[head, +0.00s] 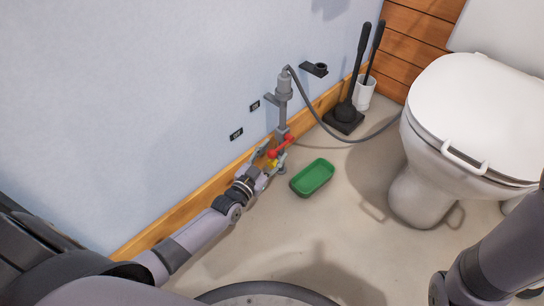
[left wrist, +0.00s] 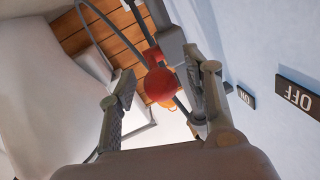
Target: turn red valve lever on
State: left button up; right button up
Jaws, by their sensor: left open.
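The red valve lever (head: 281,148) sits on a grey vertical pipe (head: 283,112) close to the blue wall, low down near the floor. It also shows in the left wrist view (left wrist: 159,82), with its rounded red end toward the camera. My left gripper (head: 268,162) is at the lever. In the left wrist view its two fingers (left wrist: 160,103) are apart, one on each side of the red lever, with a gap to the left finger. Whether the right finger touches the lever is unclear. My right arm shows at the lower right, but its gripper is out of view.
A green tray (head: 312,178) lies on the floor just right of the valve. A grey hose (head: 345,137) runs from the pipe toward the toilet (head: 470,115). A plunger (head: 345,112) and a white brush holder (head: 364,93) stand in the corner. ON and OFF labels (left wrist: 298,97) are on the wall.

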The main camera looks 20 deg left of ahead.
pick_arm(q)
jog(key=shift+c, duration=0.2)
grip_shut()
dwell(0.4)
dwell(0.3)
